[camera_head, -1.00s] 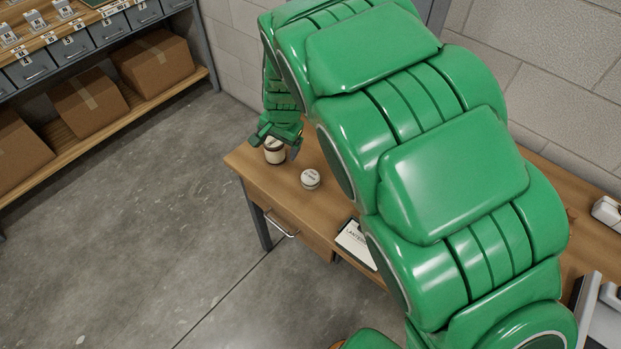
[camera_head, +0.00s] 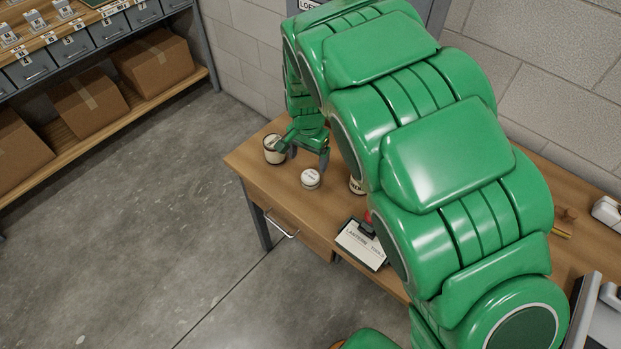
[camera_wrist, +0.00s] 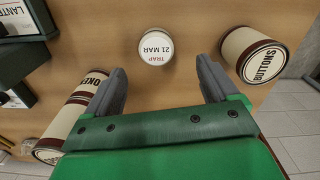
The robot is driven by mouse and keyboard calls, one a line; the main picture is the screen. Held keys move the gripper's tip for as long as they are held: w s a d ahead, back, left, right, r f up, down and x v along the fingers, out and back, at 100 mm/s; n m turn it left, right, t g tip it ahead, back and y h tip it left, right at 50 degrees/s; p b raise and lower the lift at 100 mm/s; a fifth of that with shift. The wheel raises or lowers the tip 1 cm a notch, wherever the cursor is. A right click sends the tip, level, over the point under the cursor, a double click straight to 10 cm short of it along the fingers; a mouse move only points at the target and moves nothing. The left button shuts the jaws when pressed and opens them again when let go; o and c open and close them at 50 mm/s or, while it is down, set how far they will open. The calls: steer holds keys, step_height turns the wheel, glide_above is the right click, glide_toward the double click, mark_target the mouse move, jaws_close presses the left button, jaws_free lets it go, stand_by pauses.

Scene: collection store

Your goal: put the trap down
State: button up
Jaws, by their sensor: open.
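The trap (camera_head: 311,179) is a small round pot with a white lid. It stands upright on the wooden desk (camera_head: 250,165), near its front left part. In the wrist view the lid of the trap (camera_wrist: 155,47) reads "TRAP 21 MAR". My gripper (camera_head: 303,157) is open and empty, just behind the trap in the head view. In the wrist view the trap shows beyond and between the spread fingertips of my gripper (camera_wrist: 161,76), apart from both.
A cream and brown tin (camera_head: 273,150), labelled "BUTTONS" in the wrist view (camera_wrist: 255,55), stands left of the trap. Another tin (camera_wrist: 75,115) is on its other side, close to a finger. Shelves with boxes stand left.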

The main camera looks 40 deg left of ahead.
mark_target(310, 176)
steer(key=shift+d+f, duration=0.15)
steer(key=shift+f, duration=1.95)
steer(key=shift+d+f, duration=0.15)
steer(key=shift+f, duration=1.95)
steer(key=shift+w, duration=0.1)
steer(key=c, duration=1.2)
steer(key=shift+r, duration=0.55)
step_height(310, 176, up, 2)
steer(key=shift+r, duration=0.1)
steer(key=s+d+r, duration=0.8)
steer(key=d+r, duration=0.1)
steer(key=d, duration=0.2)
steer(key=shift+s+d+r, duration=0.15)
steer(key=shift+s+r, duration=0.05)
steer(key=shift+r, duration=0.2)
